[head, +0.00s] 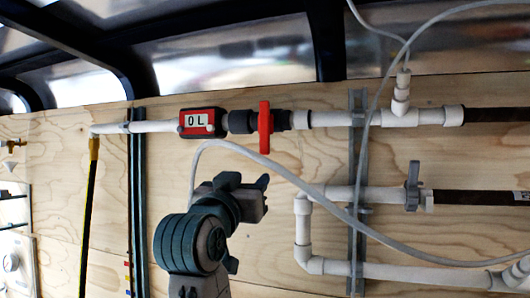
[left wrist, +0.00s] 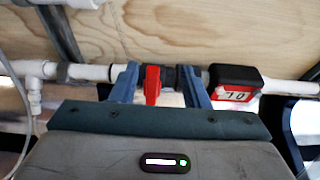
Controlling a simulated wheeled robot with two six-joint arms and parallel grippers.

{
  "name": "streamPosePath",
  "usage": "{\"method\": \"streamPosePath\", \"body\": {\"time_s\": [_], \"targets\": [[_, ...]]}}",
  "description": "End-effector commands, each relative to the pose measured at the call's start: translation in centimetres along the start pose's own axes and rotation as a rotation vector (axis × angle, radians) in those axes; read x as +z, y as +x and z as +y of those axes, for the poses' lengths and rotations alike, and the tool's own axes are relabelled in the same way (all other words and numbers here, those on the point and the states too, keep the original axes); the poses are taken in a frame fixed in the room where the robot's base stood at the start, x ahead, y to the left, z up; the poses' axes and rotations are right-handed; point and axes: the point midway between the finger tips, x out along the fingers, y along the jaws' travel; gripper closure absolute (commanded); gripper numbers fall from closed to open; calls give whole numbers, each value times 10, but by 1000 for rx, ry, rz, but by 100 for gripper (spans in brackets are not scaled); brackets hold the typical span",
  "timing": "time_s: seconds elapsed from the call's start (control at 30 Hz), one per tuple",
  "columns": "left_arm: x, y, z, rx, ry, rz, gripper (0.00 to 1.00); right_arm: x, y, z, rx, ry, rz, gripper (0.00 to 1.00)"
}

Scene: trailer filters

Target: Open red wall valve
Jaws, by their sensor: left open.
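The red wall valve (head: 265,127) sits on the upper white pipe, its handle upright across the pipe. My left gripper (head: 250,185) is below it in the head view, pointing up toward the wall. In the left wrist view, the red handle (left wrist: 152,85) appears between the two open blue fingers of my left gripper (left wrist: 160,75). A gap shows on both sides of the handle, and no contact is visible. My right gripper is not in view.
A red and black meter reading "0 L" (head: 196,122) is on the same pipe, left of the valve; it also shows in the left wrist view (left wrist: 234,86). A lower pipe has a grey valve handle (head: 412,185). A pale hose (head: 290,175) crosses the plywood wall.

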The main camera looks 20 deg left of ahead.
Motion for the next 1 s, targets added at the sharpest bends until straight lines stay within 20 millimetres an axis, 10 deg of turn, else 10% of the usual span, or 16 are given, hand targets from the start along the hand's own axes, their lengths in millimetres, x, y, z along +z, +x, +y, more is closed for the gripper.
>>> {"method": "streamPosePath", "body": {"time_s": [0.23, 1.0], "targets": [[-63, -5, 8, 10, -2, 108, 58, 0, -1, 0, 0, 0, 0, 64], [-77, 99, 9, 10, -1, 110, 58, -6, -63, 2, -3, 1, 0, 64]]}}
